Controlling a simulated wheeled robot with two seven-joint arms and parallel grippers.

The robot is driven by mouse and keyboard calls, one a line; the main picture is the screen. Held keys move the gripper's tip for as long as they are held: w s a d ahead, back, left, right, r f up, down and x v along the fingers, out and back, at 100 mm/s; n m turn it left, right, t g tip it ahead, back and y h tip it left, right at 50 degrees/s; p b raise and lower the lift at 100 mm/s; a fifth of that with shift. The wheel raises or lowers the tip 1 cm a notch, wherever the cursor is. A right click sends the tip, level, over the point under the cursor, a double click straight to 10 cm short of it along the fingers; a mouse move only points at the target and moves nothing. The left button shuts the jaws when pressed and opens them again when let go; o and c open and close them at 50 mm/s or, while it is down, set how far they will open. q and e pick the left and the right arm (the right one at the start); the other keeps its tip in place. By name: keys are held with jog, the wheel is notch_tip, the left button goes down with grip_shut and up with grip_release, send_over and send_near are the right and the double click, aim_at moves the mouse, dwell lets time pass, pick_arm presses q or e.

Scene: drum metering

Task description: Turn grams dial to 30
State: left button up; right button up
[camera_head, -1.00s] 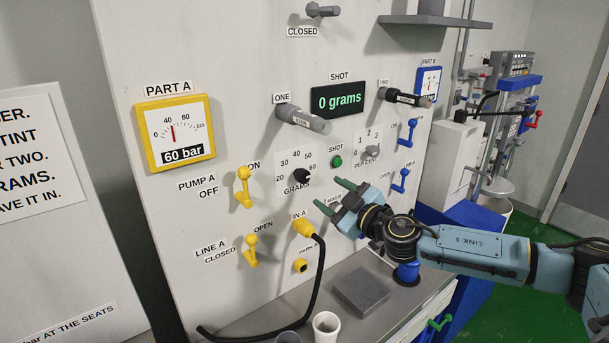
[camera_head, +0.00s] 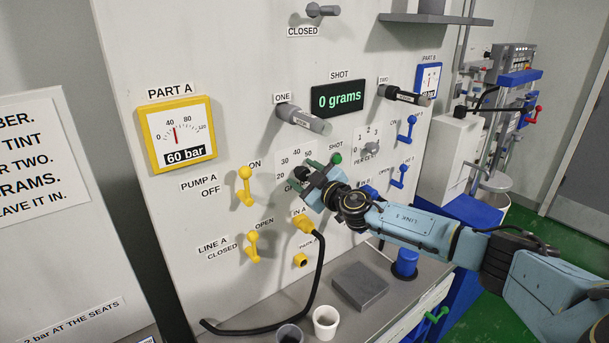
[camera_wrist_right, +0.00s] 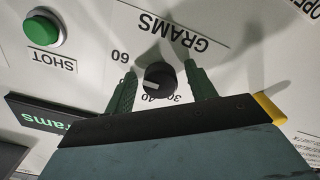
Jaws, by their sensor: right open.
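The black grams dial (camera_head: 301,173) is on the white panel, partly hidden by my right gripper (camera_head: 305,175) in the head view. In the right wrist view the dial (camera_wrist_right: 158,78) appears upside down between the two green fingers of the open gripper (camera_wrist_right: 160,72). A gap shows between the dial and each finger. Its pale pointer mark points left in that view, on the side of the 60 label (camera_wrist_right: 120,57); the exact reading is unclear. My left gripper is out of view.
The green shot button (camera_head: 337,158) sits right of the dial, close to my gripper. The display (camera_head: 339,98) reads 0 grams. The yellow pump handle (camera_head: 244,186) is left; the yellow IN A fitting (camera_head: 305,223) with its black hose is below. A white cup (camera_head: 326,321) stands on the ledge.

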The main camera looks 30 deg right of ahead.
jog(key=c, duration=1)
